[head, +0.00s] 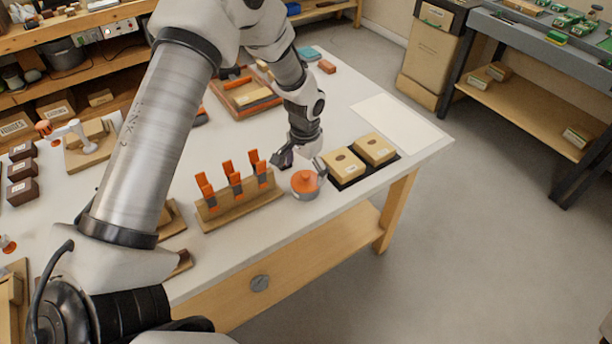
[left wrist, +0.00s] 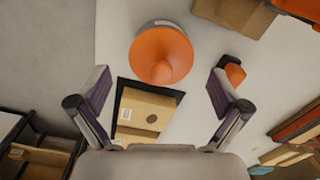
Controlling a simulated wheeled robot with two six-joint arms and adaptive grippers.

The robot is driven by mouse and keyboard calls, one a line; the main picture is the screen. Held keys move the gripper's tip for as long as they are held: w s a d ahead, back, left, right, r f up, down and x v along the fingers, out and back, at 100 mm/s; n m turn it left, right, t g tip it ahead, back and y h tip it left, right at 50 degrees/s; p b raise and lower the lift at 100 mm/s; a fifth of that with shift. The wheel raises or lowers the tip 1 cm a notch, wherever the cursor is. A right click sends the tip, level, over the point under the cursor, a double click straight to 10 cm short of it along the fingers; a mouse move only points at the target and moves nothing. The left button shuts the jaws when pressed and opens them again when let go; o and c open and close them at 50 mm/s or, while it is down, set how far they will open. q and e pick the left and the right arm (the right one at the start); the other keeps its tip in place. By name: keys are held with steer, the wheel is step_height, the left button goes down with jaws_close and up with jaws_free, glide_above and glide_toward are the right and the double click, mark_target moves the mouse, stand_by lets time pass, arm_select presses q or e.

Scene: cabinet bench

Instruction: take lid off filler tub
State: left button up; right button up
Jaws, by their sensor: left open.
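The filler tub (head: 306,194) is a small pale grey tub near the front edge of the bench. Its round orange lid (head: 304,180) sits on top. In the left wrist view the lid (left wrist: 165,50) shows a raised knob in its middle. My left gripper (head: 302,163) is open and empty, just above and behind the tub in the head view, with one finger to each side. In the left wrist view its fingers (left wrist: 160,90) are spread wide, and the lid lies beyond the gap between them. I see no contact with the lid. My right gripper is not in view.
A wooden rack (head: 238,205) with orange-handled tools stands close left of the tub. Two tan boxes (head: 358,160) stand on a black mat to its right. A wooden tray (head: 243,94) lies farther back. A pale, bare sheet (head: 402,124) lies at the right end.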

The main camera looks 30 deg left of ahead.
arm_select(q)
steer(key=shift+w+f, duration=0.25)
steer(key=shift+f, duration=0.4)
steer(key=shift+w+f, duration=0.2)
steer(key=shift+f, duration=0.4)
steer(key=shift+s+r, duration=0.2)
steer(key=shift+c, duration=0.4)
steer(key=shift+s, duration=0.1)
steer(key=c, duration=1.7)
